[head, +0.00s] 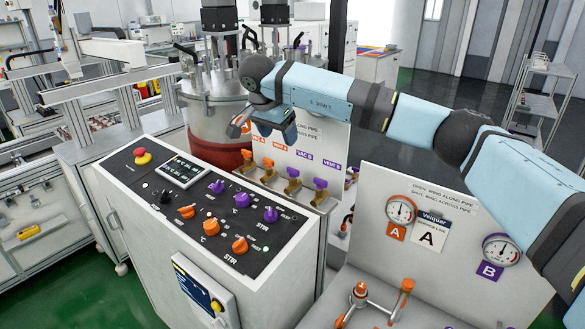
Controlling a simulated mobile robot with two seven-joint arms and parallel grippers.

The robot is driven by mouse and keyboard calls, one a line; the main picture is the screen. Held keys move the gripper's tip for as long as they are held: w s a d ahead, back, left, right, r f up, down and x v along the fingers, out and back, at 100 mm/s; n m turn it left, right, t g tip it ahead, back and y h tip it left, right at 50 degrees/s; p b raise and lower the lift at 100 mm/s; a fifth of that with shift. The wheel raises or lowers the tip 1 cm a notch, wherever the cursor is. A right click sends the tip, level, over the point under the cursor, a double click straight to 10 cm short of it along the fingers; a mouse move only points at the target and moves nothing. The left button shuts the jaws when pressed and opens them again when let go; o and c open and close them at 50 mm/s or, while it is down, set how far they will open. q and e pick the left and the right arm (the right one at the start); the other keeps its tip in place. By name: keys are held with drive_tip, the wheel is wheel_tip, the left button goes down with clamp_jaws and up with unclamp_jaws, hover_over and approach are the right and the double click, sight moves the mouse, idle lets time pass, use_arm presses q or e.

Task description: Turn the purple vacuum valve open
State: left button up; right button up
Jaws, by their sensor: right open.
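The purple VAC B label (304,155) is on the white valve panel (325,140) behind the control console. The purple vacuum valve (292,174) is below it, third from the left in a row of several small valves. Its wing looks purple above a brass-coloured body; its exact angle is too small to tell. My right gripper (256,128) is open and empty, pointing down in front of the panel's upper left, above and left of the valve and apart from it. My left gripper is out of view.
Orange-winged valves (247,157) stand left of it and the VENT B valve (318,185) right. The console (205,190) with knobs and a red stop button (142,156) is in front. A steel vessel (215,100) stands behind; a gauge panel (440,210) is at right.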

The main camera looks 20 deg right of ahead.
sight(293, 169)
drive_tip(key=p+x, duration=0.1)
drive_tip(key=x, duration=0.5)
drive_tip(key=p+x, duration=0.2)
drive_tip(key=x, duration=0.4)
drive_tip(key=shift+d, duration=0.25)
drive_tip(key=shift+x, duration=0.75)
drive_tip(key=c, duration=0.9)
